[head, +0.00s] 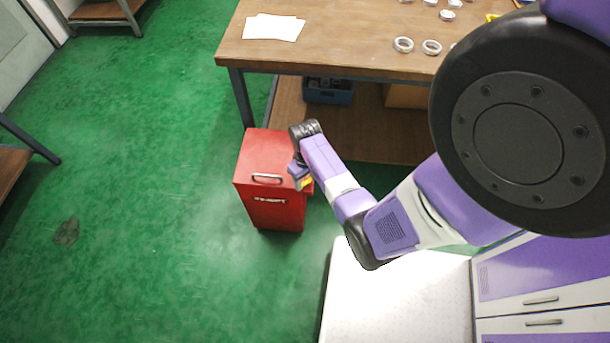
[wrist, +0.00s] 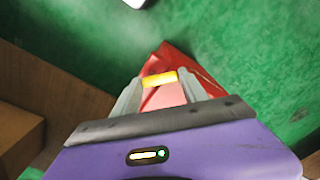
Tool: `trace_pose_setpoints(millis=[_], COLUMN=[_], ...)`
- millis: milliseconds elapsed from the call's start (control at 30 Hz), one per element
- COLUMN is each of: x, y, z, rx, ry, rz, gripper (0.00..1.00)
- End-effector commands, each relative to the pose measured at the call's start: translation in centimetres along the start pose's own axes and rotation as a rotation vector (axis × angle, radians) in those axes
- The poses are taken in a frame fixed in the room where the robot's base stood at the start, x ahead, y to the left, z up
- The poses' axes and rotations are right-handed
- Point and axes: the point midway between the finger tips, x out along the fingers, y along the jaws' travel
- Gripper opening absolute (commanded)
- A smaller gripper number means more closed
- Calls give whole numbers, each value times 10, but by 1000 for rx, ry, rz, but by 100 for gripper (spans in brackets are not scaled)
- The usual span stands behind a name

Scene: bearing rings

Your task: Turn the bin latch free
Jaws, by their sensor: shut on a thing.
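In the wrist view part of the red bin (wrist: 175,58) shows behind my fingers. A yellow latch (wrist: 160,78) lies between the fingertips of my gripper (wrist: 159,82), which is shut on it. In the head view my gripper (head: 301,181) is at the bin's right side, with a bit of yellow beside it. How far the latch is turned cannot be told.
The wooden workbench (head: 330,45) stands behind the bin, with papers (head: 272,27) and several metal rings (head: 403,45) on top. A blue crate (head: 328,92) sits on its lower shelf.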

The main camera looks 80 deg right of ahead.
Motion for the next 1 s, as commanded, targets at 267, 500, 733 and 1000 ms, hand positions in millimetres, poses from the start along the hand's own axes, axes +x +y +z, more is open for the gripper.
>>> trace_pose_setpoints(millis=[267, 500, 733, 1000], x=[-3, -2, -2, -1], y=[0, 1, 2, 3], z=[2, 4, 5, 6], rx=[-261, -477, -642, -755], ry=[2, 3, 4, 4], rz=[0, 0, 1, 1], gripper=[10, 10, 10, 10])
